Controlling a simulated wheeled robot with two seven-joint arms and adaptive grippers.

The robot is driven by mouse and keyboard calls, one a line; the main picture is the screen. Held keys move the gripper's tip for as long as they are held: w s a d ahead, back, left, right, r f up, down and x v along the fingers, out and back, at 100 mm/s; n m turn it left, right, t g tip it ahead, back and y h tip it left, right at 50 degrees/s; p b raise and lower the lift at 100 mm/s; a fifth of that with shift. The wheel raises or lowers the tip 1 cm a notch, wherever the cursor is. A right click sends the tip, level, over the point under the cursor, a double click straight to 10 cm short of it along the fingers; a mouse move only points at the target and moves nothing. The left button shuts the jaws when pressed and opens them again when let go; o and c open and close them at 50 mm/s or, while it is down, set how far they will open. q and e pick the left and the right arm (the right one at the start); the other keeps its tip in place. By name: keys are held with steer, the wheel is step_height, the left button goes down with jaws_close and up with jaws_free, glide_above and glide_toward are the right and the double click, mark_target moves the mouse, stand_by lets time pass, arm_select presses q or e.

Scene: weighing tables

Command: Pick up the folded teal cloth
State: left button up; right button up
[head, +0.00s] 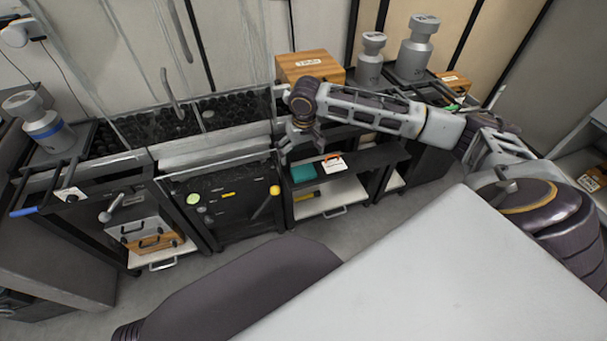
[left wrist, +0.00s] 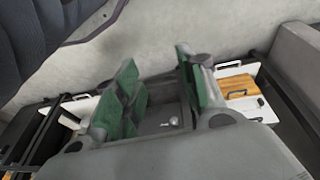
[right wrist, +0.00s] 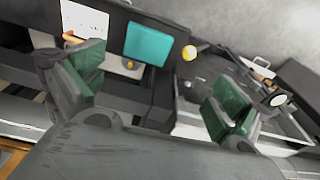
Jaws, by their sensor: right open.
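The folded teal cloth (head: 303,173) lies flat on a dark shelf top at the centre of the head view. It also shows in the right wrist view (right wrist: 149,43), beyond and between my spread fingers. My right gripper (head: 297,150) is above and slightly behind the cloth, apart from it. In the right wrist view my right gripper (right wrist: 155,88) is open and empty, with green pads facing each other. My left gripper (left wrist: 160,88) is open and empty in the left wrist view. It does not show in the head view.
A white card with an orange item (head: 333,163) lies just right of the cloth. A yellow-handled tool (head: 266,203) is on the panel to the left. A wooden box (head: 308,67) and metal weights (head: 418,48) stand behind my right arm. Floor in front is clear.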

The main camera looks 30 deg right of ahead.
arm_select(q)
steer(key=shift+s+d+r, duration=0.1)
steer(key=shift+r, duration=0.05)
arm_select(e)
steer(key=shift+s+d+r+m, duration=0.2)
steer(key=shift+d+r+m, duration=0.2)
steer(key=shift+d+r, duration=0.4)
steer(key=shift+d+f, duration=0.1)
steer(key=shift+f, duration=0.15)
steer(key=b, duration=0.3)
glide_above(304, 173)
steer(key=f, duration=0.7)
steer(key=shift+s+f, duration=0.15)
steer(key=shift+s, duration=0.25)
steer(key=shift+f, duration=0.55)
arm_select(q)
steer(key=shift+d+r+t+h, duration=0.15)
steer(key=shift+d+r+t, duration=0.1)
steer(key=shift+r, duration=0.25)
steer(key=shift+d+r+t+h, duration=0.15)
steer(key=shift+d+r, duration=0.1)
steer(key=shift+r, duration=0.2)
arm_select(e)
steer(key=shift+w+f, duration=0.1)
